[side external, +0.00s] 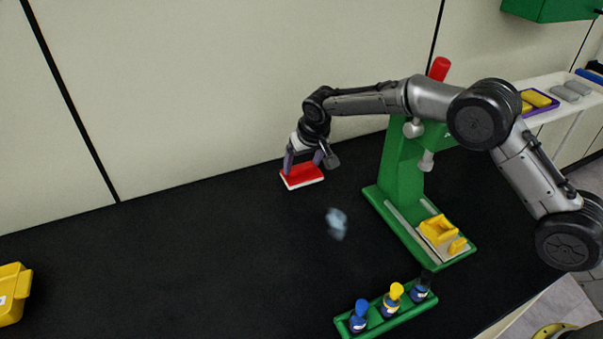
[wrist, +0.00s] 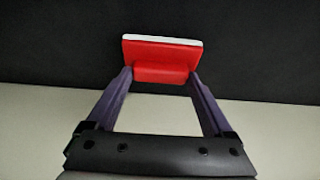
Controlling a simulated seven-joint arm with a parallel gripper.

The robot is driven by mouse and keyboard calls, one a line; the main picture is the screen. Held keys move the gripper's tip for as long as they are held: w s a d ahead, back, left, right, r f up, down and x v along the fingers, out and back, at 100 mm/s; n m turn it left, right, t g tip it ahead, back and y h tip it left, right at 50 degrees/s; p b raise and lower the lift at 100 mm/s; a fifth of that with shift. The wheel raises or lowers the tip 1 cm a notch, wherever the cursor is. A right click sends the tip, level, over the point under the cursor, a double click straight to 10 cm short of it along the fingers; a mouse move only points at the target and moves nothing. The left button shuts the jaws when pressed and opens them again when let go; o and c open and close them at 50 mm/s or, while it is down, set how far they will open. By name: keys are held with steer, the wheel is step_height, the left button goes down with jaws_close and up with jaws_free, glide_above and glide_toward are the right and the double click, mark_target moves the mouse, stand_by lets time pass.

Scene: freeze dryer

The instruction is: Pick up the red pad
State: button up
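The red pad (side external: 302,173) is a red block with a white lower layer, near the back of the black table by the wall. My gripper (side external: 303,162) is over it, with one finger at each end of its raised red part. In the wrist view, the pad (wrist: 162,53) lies across the fingertips, and both purple-grey fingers (wrist: 161,75) meet the sides of its narrower red part. The gripper looks shut on it. I cannot tell whether the pad touches the table or hangs just above it.
A green press-like stand (side external: 402,178) with a yellow piece (side external: 440,233) stands to the right. A small bluish blurred item (side external: 337,223) lies in front. A green rack (side external: 388,318) holds bottles. A yellow bin (side external: 12,292) is far left. The table's left-middle is clear.

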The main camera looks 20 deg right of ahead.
mark_target(302, 167)
steer(key=c, duration=0.6)
step_height(302, 167, up, 10)
steer(key=shift+r, duration=0.1)
